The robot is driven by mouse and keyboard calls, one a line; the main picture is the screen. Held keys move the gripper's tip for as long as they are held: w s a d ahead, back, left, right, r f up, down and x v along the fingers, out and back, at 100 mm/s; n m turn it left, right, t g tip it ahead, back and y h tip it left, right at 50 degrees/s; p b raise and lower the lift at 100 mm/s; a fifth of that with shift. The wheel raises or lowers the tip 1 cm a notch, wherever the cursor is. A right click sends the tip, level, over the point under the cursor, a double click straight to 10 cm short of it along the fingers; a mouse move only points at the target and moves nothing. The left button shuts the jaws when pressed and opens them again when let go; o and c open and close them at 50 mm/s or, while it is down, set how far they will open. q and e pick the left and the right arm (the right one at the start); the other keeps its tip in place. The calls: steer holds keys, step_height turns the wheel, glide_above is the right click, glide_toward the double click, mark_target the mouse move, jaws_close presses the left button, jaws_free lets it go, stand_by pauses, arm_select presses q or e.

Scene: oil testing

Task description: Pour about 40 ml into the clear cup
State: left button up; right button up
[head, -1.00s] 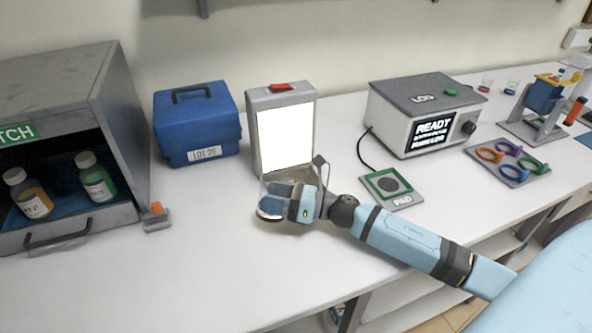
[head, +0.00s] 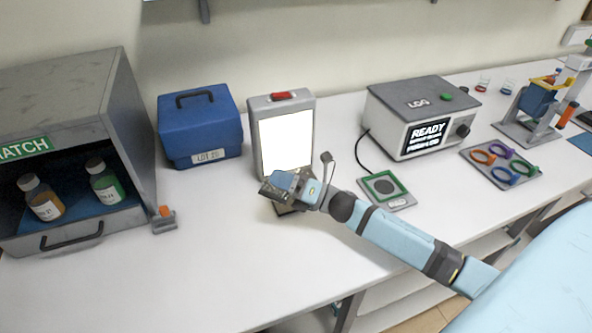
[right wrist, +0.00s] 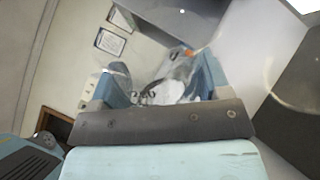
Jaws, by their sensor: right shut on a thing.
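My right gripper (head: 276,187) is in front of the lit white panel, above the bench. It is shut on a see-through vessel, which shows between the fingers in the right wrist view (right wrist: 165,90) with a white patch and dark marks on it. In the head view the fingers mostly hide this vessel, so I cannot tell its full shape, its tilt or its contents. I cannot make out a separate clear cup for sure. An amber bottle (head: 42,200) and a green bottle (head: 105,184) stand in the grey hatch box at left. My left gripper is not in view.
The light panel (head: 285,140) stands just behind the gripper. A blue case (head: 200,127) is left of it. The pad (head: 400,203) and the grey READY unit (head: 385,125) are to the right, then a ring tray (head: 530,184). The bench front is clear.

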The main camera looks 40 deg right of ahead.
mark_target(273, 161)
steer(key=shift+r+m+p, duration=0.25)
steer(key=shift+m+p, duration=0.05)
steer(key=shift+m, duration=0.2)
steer(key=shift+r+m+t+p, duration=0.15)
steer(key=shift+m+t+p, duration=0.15)
steer(key=shift+m, duration=0.1)
steer(key=shift+d+m+h, duration=0.1)
steer(key=shift+m+h, duration=0.3)
steer(key=shift+w+d+f+m+t, duration=0.1)
steer(key=shift+f+m+t, duration=0.25)
steer(key=shift+m, duration=0.35)
steer(key=shift+r, duration=0.15)
steer(key=shift+w+d+r+m+t+h+p, duration=0.25)
steer(key=shift+d+r+m+p, duration=0.15)
steer(key=shift+r+m+p, duration=0.2)
steer(key=shift+w+d+r+m+t+h+p, duration=0.15)
steer(key=shift+d+r+m+h+p, duration=0.1)
steer(key=shift+d+r+m+p, duration=0.25)
steer(key=shift+a+f+m, duration=0.1)
steer(key=shift+f+m, duration=0.1)
steer(key=shift+m, duration=0.1)
